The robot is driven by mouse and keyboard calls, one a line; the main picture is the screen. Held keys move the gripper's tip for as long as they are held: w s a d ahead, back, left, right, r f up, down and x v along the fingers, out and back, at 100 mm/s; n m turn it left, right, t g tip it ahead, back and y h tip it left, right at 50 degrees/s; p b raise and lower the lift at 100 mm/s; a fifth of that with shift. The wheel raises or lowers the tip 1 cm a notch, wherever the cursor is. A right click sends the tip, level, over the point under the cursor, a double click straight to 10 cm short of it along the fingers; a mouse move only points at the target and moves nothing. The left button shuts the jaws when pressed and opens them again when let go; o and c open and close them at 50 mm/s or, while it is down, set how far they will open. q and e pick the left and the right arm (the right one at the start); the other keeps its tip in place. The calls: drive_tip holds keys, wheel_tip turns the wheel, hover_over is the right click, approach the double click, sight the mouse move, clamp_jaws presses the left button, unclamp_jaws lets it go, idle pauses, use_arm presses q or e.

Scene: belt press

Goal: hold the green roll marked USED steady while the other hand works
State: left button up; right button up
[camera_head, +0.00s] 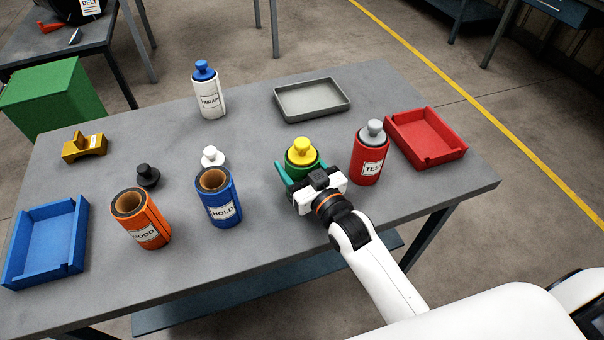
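A green roll (303,171) with a yellow knobbed plug (301,152) in its top stands upright on the grey table, right of the middle. My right gripper (303,172) reaches it from the front right. Its teal fingers lie on both sides of the roll and look closed against it. The white gripper body hides the roll's lower front, so I cannot see a USED label. My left gripper is not in view.
A red roll marked TEST (368,165) stands close on the right, before a red tray (425,138). A blue HOLD roll (219,203), an orange roll (142,222), a white roll (208,99), a grey tray (312,117) and a blue tray (46,242) share the table (250,262).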

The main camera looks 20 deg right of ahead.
drive_tip(key=c, duration=0.3)
drive_tip(key=shift+r, duration=0.15)
wheel_tip(320, 180, up, 10)
drive_tip(key=shift+f+p, duration=0.1)
drive_tip(key=shift+p, duration=0.45)
drive_tip(key=o, duration=0.7)
drive_tip(key=c, duration=0.8)
drive_tip(key=shift+m+h, duration=0.8)
drive_tip(key=shift+h, duration=0.1)
drive_tip(key=s+f, duration=0.1)
drive_tip(key=s, duration=0.1)
drive_tip(key=s+d+p, duration=0.1)
drive_tip(key=s, duration=0.1)
drive_tip(key=s+d+f, duration=0.1)
drive_tip(key=s, duration=0.2)
drive_tip(key=shift+f, duration=0.3)
drive_tip(key=m+h+p, duration=0.1)
drive_tip(key=h, duration=0.1)
approach(309, 148)
drive_tip(key=s+d, duration=0.1)
drive_tip(key=d+f, duration=0.1)
drive_tip(key=d, duration=0.1)
drive_tip(key=shift+s, duration=0.4)
